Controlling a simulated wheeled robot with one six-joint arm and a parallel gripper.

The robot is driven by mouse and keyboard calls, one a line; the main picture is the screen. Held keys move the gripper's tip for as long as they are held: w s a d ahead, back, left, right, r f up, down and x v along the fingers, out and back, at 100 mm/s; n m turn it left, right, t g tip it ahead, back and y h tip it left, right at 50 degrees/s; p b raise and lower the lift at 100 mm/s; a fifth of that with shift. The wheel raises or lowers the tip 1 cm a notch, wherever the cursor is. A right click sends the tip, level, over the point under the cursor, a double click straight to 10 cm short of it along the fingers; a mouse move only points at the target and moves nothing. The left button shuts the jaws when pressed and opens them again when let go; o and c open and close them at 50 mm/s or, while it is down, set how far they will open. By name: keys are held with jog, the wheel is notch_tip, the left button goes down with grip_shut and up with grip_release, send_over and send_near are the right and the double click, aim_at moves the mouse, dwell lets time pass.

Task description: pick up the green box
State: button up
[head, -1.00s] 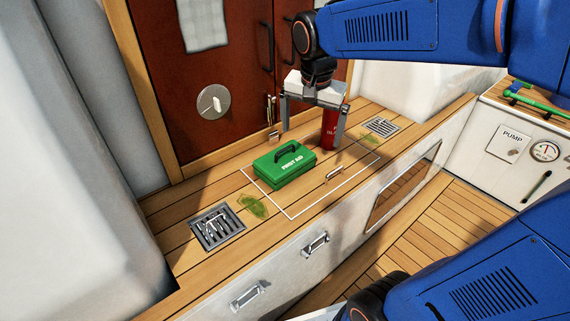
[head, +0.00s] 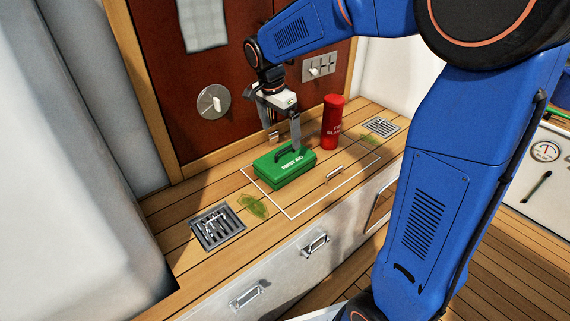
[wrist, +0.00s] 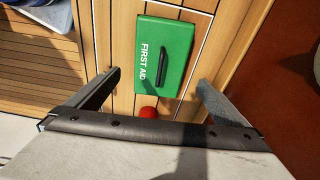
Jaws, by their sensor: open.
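The green box (head: 284,166) is a first aid case with white "FIRST AID" lettering and a dark handle on its lid. It sits on the wooden bench top, inside a white outline. In the wrist view the green box (wrist: 163,52) lies ahead of the fingertips, near the middle between them. My gripper (head: 280,140) is open and empty, pointing down above and just behind the box. One finger overlaps the box's back right edge in the head view; I cannot tell whether it touches. The gripper also shows in the wrist view (wrist: 157,80).
A red canister (head: 332,122) stands right of the box. Metal drain grates lie left (head: 217,228) and right (head: 382,127). A green smear (head: 253,206) is near the left grate. A dark red door (head: 215,65) rises behind. A latch (head: 334,173) lies front right of the box.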

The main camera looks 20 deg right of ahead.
aim_at(285, 157)
jog(key=f, duration=0.4)
jog(key=d+f, duration=0.1)
jog(key=f, duration=0.3)
jog(key=w+d+f, duration=0.1)
jog(key=f, duration=0.3)
jog(key=shift+f, duration=0.15)
jog(key=c, duration=1.3)
